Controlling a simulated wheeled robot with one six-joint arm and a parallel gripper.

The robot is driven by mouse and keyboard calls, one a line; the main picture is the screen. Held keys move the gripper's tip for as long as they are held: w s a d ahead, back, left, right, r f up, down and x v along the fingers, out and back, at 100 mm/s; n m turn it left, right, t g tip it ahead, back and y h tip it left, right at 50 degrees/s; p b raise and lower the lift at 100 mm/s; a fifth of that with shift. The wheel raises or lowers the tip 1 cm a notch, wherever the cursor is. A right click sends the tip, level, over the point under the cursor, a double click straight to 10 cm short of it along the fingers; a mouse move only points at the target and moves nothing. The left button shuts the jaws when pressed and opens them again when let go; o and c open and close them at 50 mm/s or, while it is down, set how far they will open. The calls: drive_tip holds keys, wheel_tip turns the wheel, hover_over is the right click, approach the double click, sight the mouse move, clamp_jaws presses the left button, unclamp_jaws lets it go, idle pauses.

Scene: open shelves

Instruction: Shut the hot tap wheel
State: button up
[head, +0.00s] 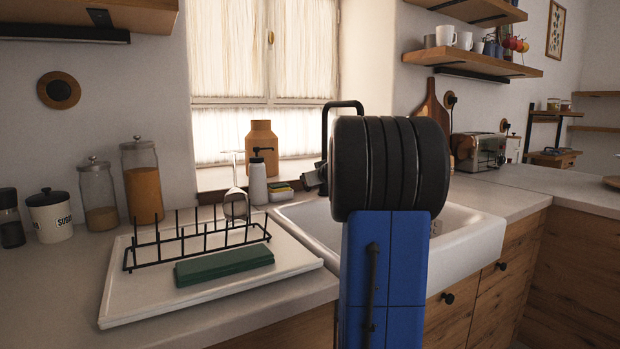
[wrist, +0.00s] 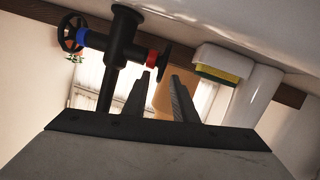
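The black tap (wrist: 124,42) shows in the wrist view, tilted in the picture. Its hot wheel (wrist: 166,63) has a red collar (wrist: 152,58) and is seen nearly edge-on. The cold wheel (wrist: 70,33) with a blue collar is at the upper left. My gripper (wrist: 159,76) is open, with its two fingers apart and nothing held. The hot wheel appears just beyond and between the fingertips; I cannot tell whether they touch.
The white sink (head: 465,237) lies behind my arm. A drying rack (head: 200,240), a green block (head: 224,265) and an upturned glass (head: 236,204) are on the left.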

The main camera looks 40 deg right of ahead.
drive_tip(key=v, duration=1.7)
drive_tip(key=shift+s, duration=0.2)
drive_tip(key=shift+a, duration=0.1)
